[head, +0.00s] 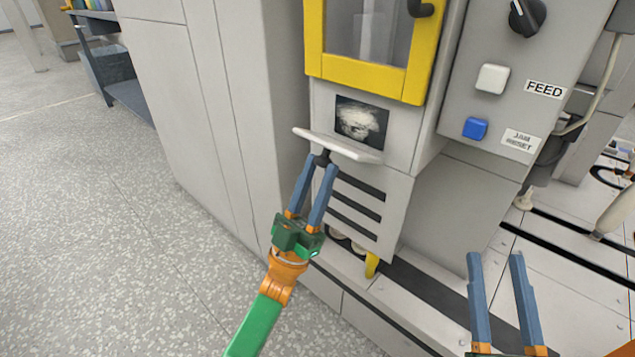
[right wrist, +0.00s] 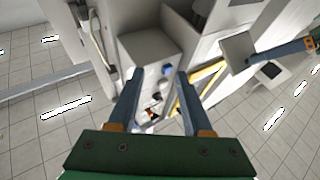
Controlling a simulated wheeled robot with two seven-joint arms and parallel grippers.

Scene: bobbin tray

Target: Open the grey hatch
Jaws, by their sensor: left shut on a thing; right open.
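The grey hatch (head: 340,146) is a thin pale panel that stands out from the machine front, seen nearly edge-on. Just above it is a dark opening (head: 361,121) with pale material inside. My left gripper (head: 322,162) is shut on the black knob (head: 323,157) of the hatch. In the right wrist view the hatch (right wrist: 238,49) shows as a grey square with my left gripper at its right side; its exact angle is hard to tell. My right gripper (head: 495,255) is open and empty at the lower right; its fingers also show in the right wrist view (right wrist: 160,72).
A yellow-framed window door (head: 365,77) is above the opening. A control box (head: 515,65) with a black dial, white button and blue button (head: 475,128) is to the right. Dark slots (head: 352,212) and a yellow tab (head: 371,264) lie below.

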